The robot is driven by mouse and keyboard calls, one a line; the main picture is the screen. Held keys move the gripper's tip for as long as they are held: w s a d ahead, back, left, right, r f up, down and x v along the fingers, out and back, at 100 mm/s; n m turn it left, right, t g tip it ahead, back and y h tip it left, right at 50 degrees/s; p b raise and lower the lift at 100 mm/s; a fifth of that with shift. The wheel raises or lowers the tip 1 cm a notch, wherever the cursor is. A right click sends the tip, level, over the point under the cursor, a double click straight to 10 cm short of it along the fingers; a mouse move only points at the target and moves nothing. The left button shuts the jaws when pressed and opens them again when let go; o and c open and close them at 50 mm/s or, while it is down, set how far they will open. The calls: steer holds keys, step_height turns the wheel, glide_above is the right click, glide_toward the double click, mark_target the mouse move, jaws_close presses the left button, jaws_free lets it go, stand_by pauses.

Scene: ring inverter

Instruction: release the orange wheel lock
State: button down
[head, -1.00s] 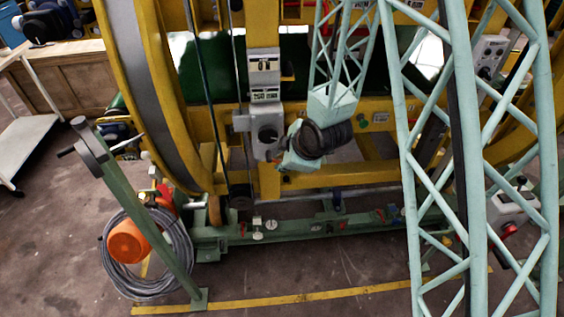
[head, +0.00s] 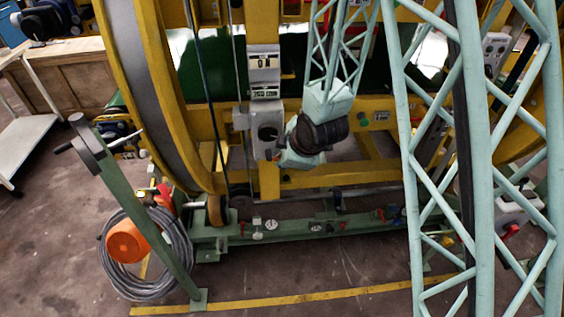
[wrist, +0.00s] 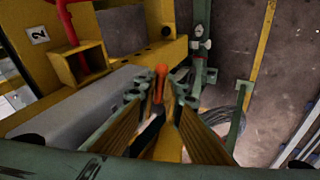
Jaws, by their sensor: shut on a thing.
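My gripper (wrist: 157,88) shows in the wrist view with its two fingers on either side of a small upright orange piece, the orange wheel lock (wrist: 160,76). The fingertips are shut on its upper part. A yellow bar (wrist: 168,142) lies below it, between the fingers. In the head view my gripper (head: 297,158) is beside the grey control box (head: 267,130) on the yellow ring frame.
The large yellow ring (head: 150,100) stands at left, above a green base rail (head: 300,228). A green crank stand (head: 150,220) with a coiled grey cable (head: 180,245) is at front left. In the wrist view, a yellow box bracket (wrist: 82,68) with a red rod is at upper left. Floor in front is clear.

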steer(key=shift+r+h+b, duration=0.2)
steer(key=shift+h+b, duration=0.4)
steer(key=shift+b, duration=0.9)
steer(key=c, duration=3)
jaws_free()
steer(key=shift+s+r, duration=0.15)
steer(key=shift+r, duration=0.05)
steer(key=shift+v, duration=5.8)
steer(key=shift+d, duration=0.1)
